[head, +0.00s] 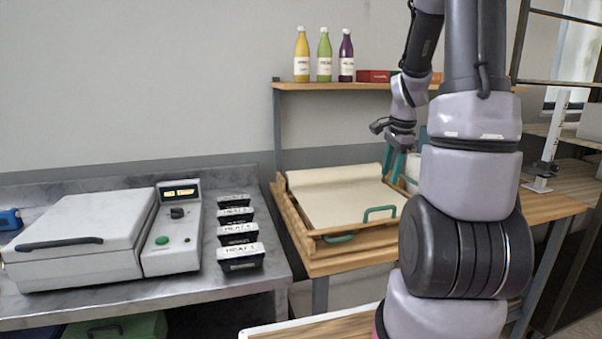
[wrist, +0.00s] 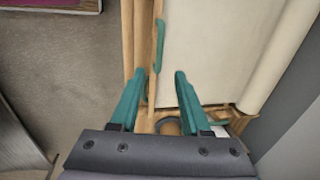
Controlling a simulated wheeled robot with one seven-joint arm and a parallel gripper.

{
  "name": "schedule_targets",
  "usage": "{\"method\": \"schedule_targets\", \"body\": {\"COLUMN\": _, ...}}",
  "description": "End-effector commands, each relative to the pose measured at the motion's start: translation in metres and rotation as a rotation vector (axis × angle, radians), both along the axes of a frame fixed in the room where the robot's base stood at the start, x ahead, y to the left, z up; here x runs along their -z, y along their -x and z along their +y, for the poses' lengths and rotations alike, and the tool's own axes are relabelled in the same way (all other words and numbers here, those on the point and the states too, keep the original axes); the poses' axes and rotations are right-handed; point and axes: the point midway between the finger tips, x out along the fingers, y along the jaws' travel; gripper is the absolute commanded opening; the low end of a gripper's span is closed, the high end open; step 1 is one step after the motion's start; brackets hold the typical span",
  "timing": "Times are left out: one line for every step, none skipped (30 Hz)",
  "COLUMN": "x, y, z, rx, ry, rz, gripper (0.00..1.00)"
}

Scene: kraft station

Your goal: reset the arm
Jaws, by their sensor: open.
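My gripper (wrist: 160,82) is open, with two teal fingers apart and nothing between them. In the head view my gripper (head: 392,172) hangs fingers down over the right part of the wooden tray, partly hidden by my own arm. The wooden tray (head: 291,219) holds a cream sheet of paper (head: 335,200) and has green handles (head: 380,212). In the wrist view the tray's wooden edge (wrist: 142,35) runs beneath the fingers, with the paper (wrist: 200,40) to the right. I cannot tell whether a finger touches the tray.
A shelf (head: 350,86) above the tray carries yellow, green and purple bottles (head: 324,58) and a red box (head: 375,76). On the left, a grey counter (head: 120,305) holds a white lidded machine (head: 90,235) and several black labelled containers (head: 240,256). The wall area above the machine is clear.

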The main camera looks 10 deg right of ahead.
Motion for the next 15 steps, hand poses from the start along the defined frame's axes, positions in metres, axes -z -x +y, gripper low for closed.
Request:
{"method": "schedule_targets", "body": {"x": -0.002, "y": 0.0, "z": 0.001, "rx": -0.007, "ry": 0.001, "rz": -0.003, "gripper": 0.47}}
{"method": "schedule_targets", "body": {"x": -0.005, "y": 0.0, "z": 0.003, "rx": -0.016, "ry": 0.003, "rz": -0.008, "gripper": 0.47}}
{"method": "schedule_targets", "body": {"x": -0.01, "y": 0.001, "z": 0.008, "rx": -0.034, "ry": 0.006, "rz": -0.016, "gripper": 0.47}}
{"method": "schedule_targets", "body": {"x": -0.016, "y": 0.002, "z": 0.012, "rx": -0.054, "ry": 0.011, "rz": -0.025, "gripper": 0.47}}
{"method": "schedule_targets", "body": {"x": -0.023, "y": 0.003, "z": 0.017, "rx": -0.08, "ry": 0.016, "rz": -0.038, "gripper": 0.47}}
{"method": "schedule_targets", "body": {"x": -0.035, "y": 0.006, "z": 0.026, "rx": -0.121, "ry": 0.024, "rz": -0.058, "gripper": 0.47}}
{"method": "schedule_targets", "body": {"x": -0.044, "y": 0.008, "z": 0.034, "rx": -0.158, "ry": 0.032, "rz": -0.073, "gripper": 0.47}}
{"method": "schedule_targets", "body": {"x": -0.055, "y": 0.012, "z": 0.043, "rx": -0.199, "ry": 0.04, "rz": -0.09, "gripper": 0.47}}
{"method": "schedule_targets", "body": {"x": -0.069, "y": 0.017, "z": 0.055, "rx": -0.26, "ry": 0.054, "rz": -0.117, "gripper": 0.47}}
{"method": "schedule_targets", "body": {"x": -0.079, "y": 0.023, "z": 0.065, "rx": -0.307, "ry": 0.064, "rz": -0.136, "gripper": 0.47}}
{"method": "schedule_targets", "body": {"x": -0.089, "y": 0.028, "z": 0.074, "rx": -0.354, "ry": 0.076, "rz": -0.155, "gripper": 0.47}}
{"method": "schedule_targets", "body": {"x": -0.102, "y": 0.036, "z": 0.086, "rx": -0.416, "ry": 0.091, "rz": -0.182, "gripper": 0.47}}
{"method": "schedule_targets", "body": {"x": -0.111, "y": 0.043, "z": 0.095, "rx": -0.463, "ry": 0.102, "rz": -0.2, "gripper": 0.47}}
{"method": "schedule_targets", "body": {"x": -0.119, "y": 0.049, "z": 0.104, "rx": -0.51, "ry": 0.115, "rz": -0.221, "gripper": 0.47}}
{"method": "schedule_targets", "body": {"x": -0.13, "y": 0.059, "z": 0.115, "rx": -0.572, "ry": 0.132, "rz": -0.246, "gripper": 0.47}}
